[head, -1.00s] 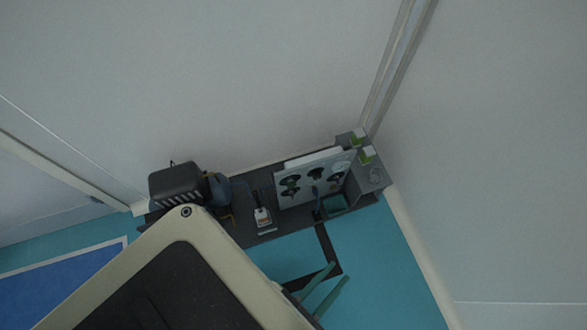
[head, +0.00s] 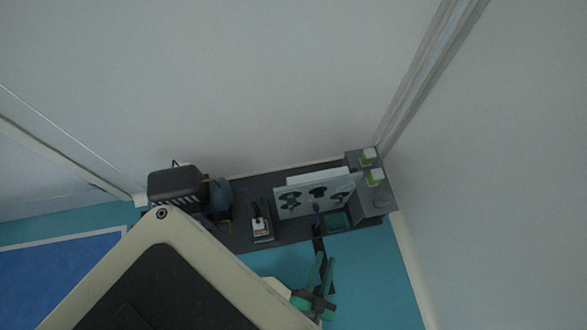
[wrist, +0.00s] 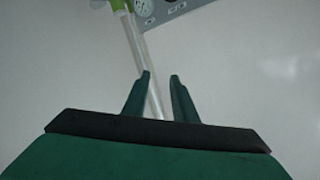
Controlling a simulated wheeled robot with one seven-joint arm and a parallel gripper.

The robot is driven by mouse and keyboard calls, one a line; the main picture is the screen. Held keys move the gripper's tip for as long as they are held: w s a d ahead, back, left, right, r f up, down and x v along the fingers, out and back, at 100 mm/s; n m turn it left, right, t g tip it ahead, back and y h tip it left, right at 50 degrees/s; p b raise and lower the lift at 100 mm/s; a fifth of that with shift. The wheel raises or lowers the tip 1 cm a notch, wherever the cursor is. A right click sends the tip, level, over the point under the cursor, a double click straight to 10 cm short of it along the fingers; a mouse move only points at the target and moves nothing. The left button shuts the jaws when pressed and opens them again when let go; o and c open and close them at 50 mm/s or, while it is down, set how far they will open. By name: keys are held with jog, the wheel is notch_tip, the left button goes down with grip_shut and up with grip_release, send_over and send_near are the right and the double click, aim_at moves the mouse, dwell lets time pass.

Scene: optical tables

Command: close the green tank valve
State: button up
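My gripper (head: 325,260) has green fingers and is in front of the dark bench in the head view. In the wrist view my gripper (wrist: 160,76) is open, with a clear gap and nothing between the fingertips. A bright green part (wrist: 118,4) shows at the top edge of the wrist view, cut off by the frame, beyond and apart from the fingers. Whether it is the green tank valve I cannot tell. In the head view, two small green-and-white pieces (head: 375,177) sit on a grey unit at the bench's right end.
A pale panel with dark round parts (head: 318,193) stands on the dark bench (head: 255,186). A black box (head: 176,186) is at its left end. A white-and-red item (head: 261,227) lies between. Walls close the corner behind.

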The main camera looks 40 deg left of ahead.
jog(key=w+a+f+m+g+y, duration=0.1)
jog(key=w+a+f+y, duration=0.2)
jog(key=f, duration=0.7)
jog(key=m+g+y, duration=0.3)
jog(key=m+y, duration=0.3)
send_near(291, 201)
jog(key=x, duration=0.7)
jog(key=shift+f, duration=0.15)
jog(key=shift+c, duration=0.3)
grip_shut()
